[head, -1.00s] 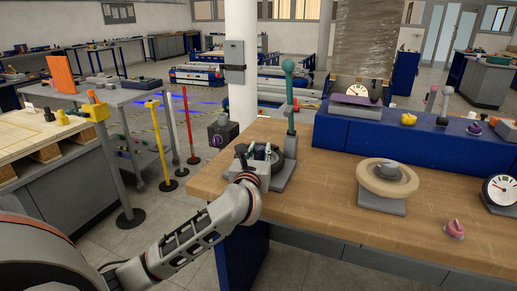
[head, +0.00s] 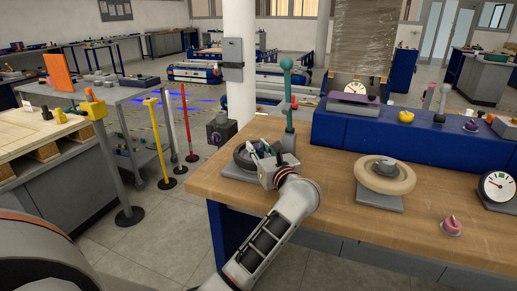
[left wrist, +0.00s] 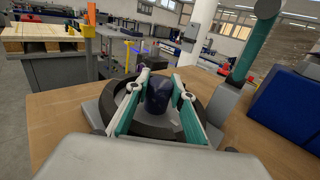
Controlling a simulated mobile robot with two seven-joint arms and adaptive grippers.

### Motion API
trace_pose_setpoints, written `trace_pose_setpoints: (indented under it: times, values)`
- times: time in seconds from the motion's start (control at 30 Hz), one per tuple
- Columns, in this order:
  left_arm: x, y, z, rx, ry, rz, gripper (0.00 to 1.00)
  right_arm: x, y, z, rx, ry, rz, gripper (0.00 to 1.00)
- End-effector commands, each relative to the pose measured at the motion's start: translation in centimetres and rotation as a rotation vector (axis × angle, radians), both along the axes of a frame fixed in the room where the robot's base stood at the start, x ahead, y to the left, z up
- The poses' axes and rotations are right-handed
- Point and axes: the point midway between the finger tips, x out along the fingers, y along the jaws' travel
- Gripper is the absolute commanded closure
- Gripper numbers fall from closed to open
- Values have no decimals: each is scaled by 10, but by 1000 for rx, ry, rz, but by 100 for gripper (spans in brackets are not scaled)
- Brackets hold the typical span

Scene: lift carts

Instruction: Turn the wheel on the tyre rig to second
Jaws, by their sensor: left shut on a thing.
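A black tyre-like wheel (head: 241,160) lies on a grey base (head: 236,174) at the left end of the wooden bench. The same wheel (left wrist: 201,104) shows in the left wrist view, with a dark blue knob (left wrist: 158,97) standing up from it. My left gripper (head: 264,155) is over the wheel's right side. In the left wrist view its green-padded fingers (left wrist: 157,88) are on both sides of the knob, shut on it. The gripper hides part of the wheel. I cannot read any position marks on the rig. My right gripper is not in view.
A green-knobbed lever (head: 288,95) stands close behind my left gripper. A beige wheel (head: 371,181) on a grey base, a pink knob (head: 451,227) and a dial (head: 497,187) are to the right. A blue raised box (head: 400,138) runs along the back.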

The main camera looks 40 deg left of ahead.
Motion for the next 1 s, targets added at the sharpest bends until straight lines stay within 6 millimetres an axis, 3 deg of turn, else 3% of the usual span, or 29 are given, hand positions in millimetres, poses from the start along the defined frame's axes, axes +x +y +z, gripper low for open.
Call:
trace_pose_setpoints:
  times: [0.4, 0.43, 0.5, 0.83, 1.0]
  values:
    - [0, 1, 2, 3, -2, 8, 100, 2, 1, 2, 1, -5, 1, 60]
    - [0, 1, 2, 3, -2, 8, 75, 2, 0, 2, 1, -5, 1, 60]
    - [0, 1, 2, 3, -2, 8, 59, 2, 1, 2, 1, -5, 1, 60]
    - [0, 0, 1, 1, -1, 8, 59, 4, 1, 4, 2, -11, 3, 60]
    - [-7, -13, -1, 0, 1, 5, 59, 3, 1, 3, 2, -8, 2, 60]
